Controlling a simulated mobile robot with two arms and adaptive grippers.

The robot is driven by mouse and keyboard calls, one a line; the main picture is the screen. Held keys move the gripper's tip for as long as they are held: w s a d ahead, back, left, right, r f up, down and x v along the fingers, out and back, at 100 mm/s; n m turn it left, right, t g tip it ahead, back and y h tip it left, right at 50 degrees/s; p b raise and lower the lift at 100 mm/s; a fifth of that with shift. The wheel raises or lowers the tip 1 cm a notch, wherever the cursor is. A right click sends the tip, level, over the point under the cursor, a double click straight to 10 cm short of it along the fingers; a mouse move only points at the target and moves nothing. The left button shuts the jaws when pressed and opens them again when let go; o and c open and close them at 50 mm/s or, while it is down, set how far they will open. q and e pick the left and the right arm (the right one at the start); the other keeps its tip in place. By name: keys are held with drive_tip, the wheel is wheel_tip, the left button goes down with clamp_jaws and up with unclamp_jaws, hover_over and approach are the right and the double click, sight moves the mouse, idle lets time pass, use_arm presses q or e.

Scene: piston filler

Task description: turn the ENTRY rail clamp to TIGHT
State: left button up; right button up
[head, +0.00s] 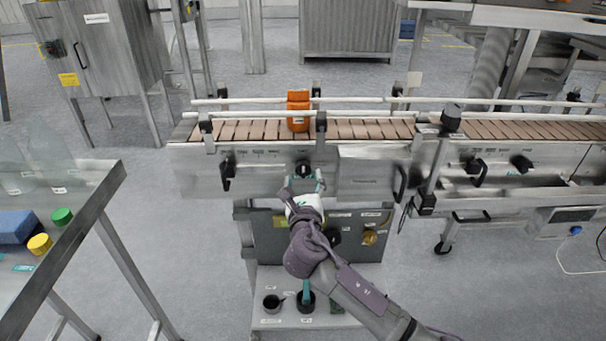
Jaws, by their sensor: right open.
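My right gripper (305,184) is open, at the front face of the conveyor. Its fingertips are around or just in front of a small black knob (303,168) on that face; I cannot tell if they touch it. This knob may be the ENTRY rail clamp, but the labels are too small to read. Another black handle (227,171) sits to the left on the same panel. Black rail brackets (321,122) hold the guide rails above the belt. The set position of the clamp cannot be read. My left gripper is not in view.
An orange bottle (298,112) stands on the conveyor belt (360,129) between the rails. A black-topped post (451,117) rises to the right. Below, a lower shelf (345,320) holds dark cups. A side table (110,180) at the left carries a blue block and coloured caps.

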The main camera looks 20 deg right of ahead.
sight(303, 171)
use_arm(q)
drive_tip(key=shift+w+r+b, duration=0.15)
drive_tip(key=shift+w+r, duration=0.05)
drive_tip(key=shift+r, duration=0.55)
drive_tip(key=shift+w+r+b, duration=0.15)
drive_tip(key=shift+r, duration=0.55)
use_arm(e)
drive_tip(key=shift+x, duration=2.05)
drive_tip(key=c, duration=1.1)
